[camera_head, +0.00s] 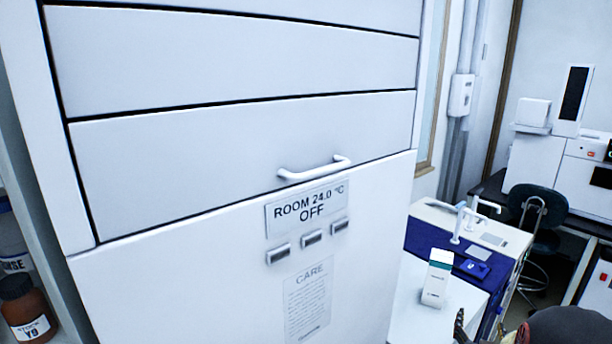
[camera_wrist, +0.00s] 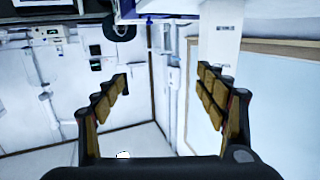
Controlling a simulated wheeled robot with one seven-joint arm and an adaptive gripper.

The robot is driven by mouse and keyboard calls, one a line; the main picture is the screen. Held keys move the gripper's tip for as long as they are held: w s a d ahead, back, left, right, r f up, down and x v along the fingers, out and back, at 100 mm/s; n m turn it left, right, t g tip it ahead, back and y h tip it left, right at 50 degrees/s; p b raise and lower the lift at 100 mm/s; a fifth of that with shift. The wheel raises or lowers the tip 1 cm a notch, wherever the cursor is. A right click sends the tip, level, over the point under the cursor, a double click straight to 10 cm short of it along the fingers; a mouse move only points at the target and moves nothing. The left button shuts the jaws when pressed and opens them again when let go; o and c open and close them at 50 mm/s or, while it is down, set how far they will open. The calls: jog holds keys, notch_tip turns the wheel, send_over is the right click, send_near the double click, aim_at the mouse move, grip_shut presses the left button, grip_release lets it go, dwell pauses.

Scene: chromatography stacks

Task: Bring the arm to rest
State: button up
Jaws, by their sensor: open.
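My gripper (camera_wrist: 165,85) shows in the wrist view with its two padded fingers spread wide apart. In the head view, a part of my arm and one finger edge show at the bottom right corner, in front of the bench. The rest of the arm is out of the picture.
A tall white cabinet (camera_head: 240,150) with drawers and a handle (camera_head: 314,168) fills the left and middle. A dark chair (camera_head: 540,215) and instruments stand behind. A brown bottle (camera_head: 27,312) is far left.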

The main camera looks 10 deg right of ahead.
jog(key=s+a+f+g+y, duration=0.3)
jog(key=s+f+g, duration=0.15)
jog(key=f, duration=0.65)
jog(key=s+a+g+y, duration=0.3)
jog(key=s+a, duration=0.1)
jog(key=a, duration=0.3)
jog(key=s+a+r+n+y, duration=0.1)
jog(key=s+a+r, duration=0.3)
jog(key=a+r, duration=0.4)
jog(key=s+a+r+n+y, duration=0.2)
jog(key=s+a+r+n, duration=0.2)
jog(key=a+r, duration=0.5)
jog(key=s+a+r+n+y, duration=0.1)
jog(key=s+a+r+n, duration=0.2)
jog(key=a+r, duration=0.6)
jog(key=s+a, duration=0.2)
jog(key=a, duration=0.5)
jog(key=shift+s+y, duration=0.2)
jog(key=shift+y, duration=0.2)
jog(key=shift+c, duration=1.1)
